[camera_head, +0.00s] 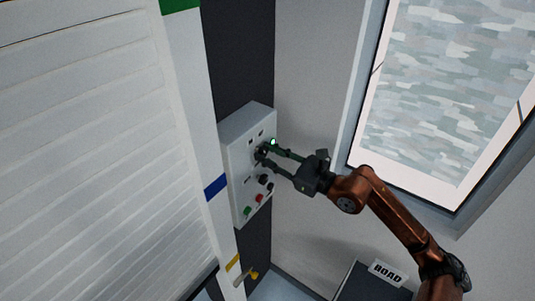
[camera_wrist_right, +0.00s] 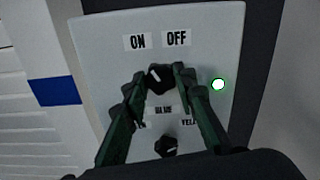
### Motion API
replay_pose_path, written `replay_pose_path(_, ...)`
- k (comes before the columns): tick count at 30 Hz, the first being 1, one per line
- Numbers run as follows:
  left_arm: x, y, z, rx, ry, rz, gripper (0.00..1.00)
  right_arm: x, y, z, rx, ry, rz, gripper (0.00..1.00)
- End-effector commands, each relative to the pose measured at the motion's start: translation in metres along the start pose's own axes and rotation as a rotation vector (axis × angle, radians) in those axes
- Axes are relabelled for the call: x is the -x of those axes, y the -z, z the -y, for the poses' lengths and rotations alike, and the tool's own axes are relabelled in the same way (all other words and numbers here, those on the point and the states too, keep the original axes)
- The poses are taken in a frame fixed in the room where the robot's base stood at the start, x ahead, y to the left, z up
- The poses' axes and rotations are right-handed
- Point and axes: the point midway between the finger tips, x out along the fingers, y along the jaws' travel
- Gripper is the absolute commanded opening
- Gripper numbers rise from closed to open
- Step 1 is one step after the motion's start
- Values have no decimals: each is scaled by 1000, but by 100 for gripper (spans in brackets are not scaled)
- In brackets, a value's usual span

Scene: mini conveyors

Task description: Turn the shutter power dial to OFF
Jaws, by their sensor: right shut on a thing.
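The shutter power dial (camera_wrist_right: 158,82) is a black knob on a light grey control box (camera_head: 236,140). ON and OFF labels sit above it in the right wrist view. Its white pointer mark tilts up and left, toward ON. My right gripper (camera_wrist_right: 159,76) is shut on the dial, one finger on each side. In the head view the right gripper (camera_head: 265,153) reaches the box from the right, and its fingers partly hide the dial. A round green light (camera_wrist_right: 218,84) glows right of the dial. My left gripper is not in view.
A second black knob (camera_wrist_right: 167,146) sits below the dial, with partly hidden labels. Red (camera_head: 259,198) and green (camera_head: 248,210) buttons are lower on the box. A white slatted shutter (camera_head: 90,150) stands left, a window (camera_head: 455,90) right.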

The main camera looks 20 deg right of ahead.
Motion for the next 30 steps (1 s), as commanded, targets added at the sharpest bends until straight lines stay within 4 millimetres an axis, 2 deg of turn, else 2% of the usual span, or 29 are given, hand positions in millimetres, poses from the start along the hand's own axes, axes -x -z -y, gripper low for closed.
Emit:
replay_pose_path(11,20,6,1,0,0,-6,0,0,-3,1,-253,0,1,1)
replay_pose_path(30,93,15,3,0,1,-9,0,0,-4,1,-824,1,-1,1)
